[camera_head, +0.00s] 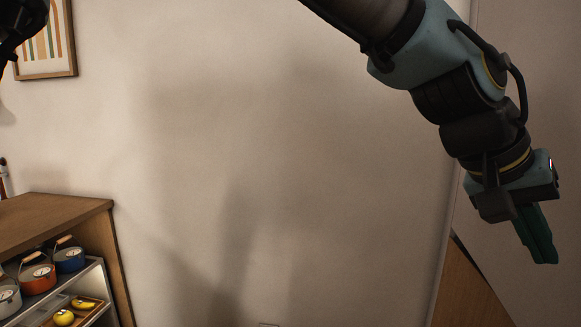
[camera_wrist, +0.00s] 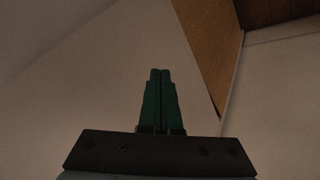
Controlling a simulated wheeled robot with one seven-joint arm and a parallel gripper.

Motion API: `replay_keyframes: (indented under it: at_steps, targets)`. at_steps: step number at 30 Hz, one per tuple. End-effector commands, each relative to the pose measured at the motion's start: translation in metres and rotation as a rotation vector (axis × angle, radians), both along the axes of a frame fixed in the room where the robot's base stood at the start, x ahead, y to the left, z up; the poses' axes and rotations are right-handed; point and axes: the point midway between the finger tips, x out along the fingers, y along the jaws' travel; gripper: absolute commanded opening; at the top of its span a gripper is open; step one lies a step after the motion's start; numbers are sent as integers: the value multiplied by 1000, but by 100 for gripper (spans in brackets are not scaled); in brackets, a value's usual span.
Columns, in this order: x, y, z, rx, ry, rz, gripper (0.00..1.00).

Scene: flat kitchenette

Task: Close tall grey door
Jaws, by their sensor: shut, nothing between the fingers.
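I cannot tell for sure which surface is the tall grey door. A plain pale grey-beige panel (camera_head: 530,60) fills the right side of the head view, behind my arm, with a tall vertical edge on its left. My gripper (camera_head: 543,260) hangs at the right, pointing down, its green fingers together and empty. The fingers also show in the wrist view (camera_wrist: 160,74), pressed side by side, with a pale surface (camera_wrist: 110,80) beyond them. Whether the gripper touches any surface cannot be told.
A brown wooden panel (camera_head: 465,295) shows at the lower right, and a wooden surface in the wrist view (camera_wrist: 208,45). A wooden cabinet (camera_head: 60,205) with several pots and a fruit tray stands at the lower left. A framed picture (camera_head: 47,40) hangs above. The middle wall is bare.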

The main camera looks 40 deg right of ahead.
Motion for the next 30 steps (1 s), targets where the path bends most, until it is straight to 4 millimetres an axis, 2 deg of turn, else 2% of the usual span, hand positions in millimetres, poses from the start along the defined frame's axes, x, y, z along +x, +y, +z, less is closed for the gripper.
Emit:
replay_keyframes:
  at_steps: [1,3,12,18,30]
  targets:
    - [-14,-6,0,0,1,-9,0]
    - [-28,-14,0,-1,2,-8,0]
    - [-70,-46,0,0,2,-3,0]
    - [-85,-58,0,0,0,-2,0]
    - [-90,-64,1,-2,1,1,0]
